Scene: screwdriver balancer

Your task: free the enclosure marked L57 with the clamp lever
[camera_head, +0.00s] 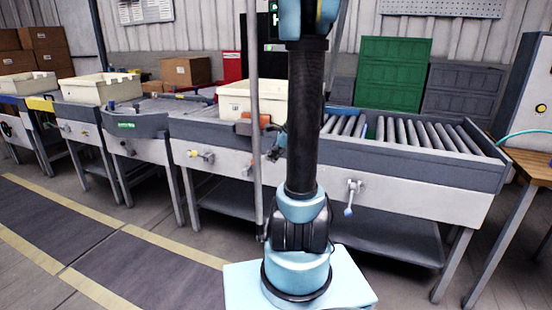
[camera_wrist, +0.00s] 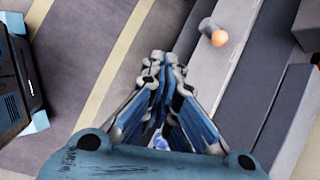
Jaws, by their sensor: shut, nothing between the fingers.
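A cream enclosure (camera_head: 262,98) sits on the conveyor bench behind my arm, which hides its right part. Its small front label (camera_head: 236,107) seems to read L57. An orange-brown block (camera_head: 246,128) is at its front lower edge; I cannot tell whether it is a clamp. A lever with a yellow part (camera_head: 201,155) is on the bench front below. In the wrist view, a pale lever with an orange ball end (camera_wrist: 219,38) lies ahead and right of my gripper (camera_wrist: 164,60). My gripper is shut and empty, apart from that lever; it is partly hidden in the head view.
A white lever with a blue end (camera_head: 350,197) hangs on the bench front to the right. Rollers (camera_head: 400,132) extend right, with green (camera_head: 393,75) and grey crates behind. Another cream box (camera_head: 98,88) stands left. A wooden table (camera_head: 530,165) is at right. The floor in front is clear.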

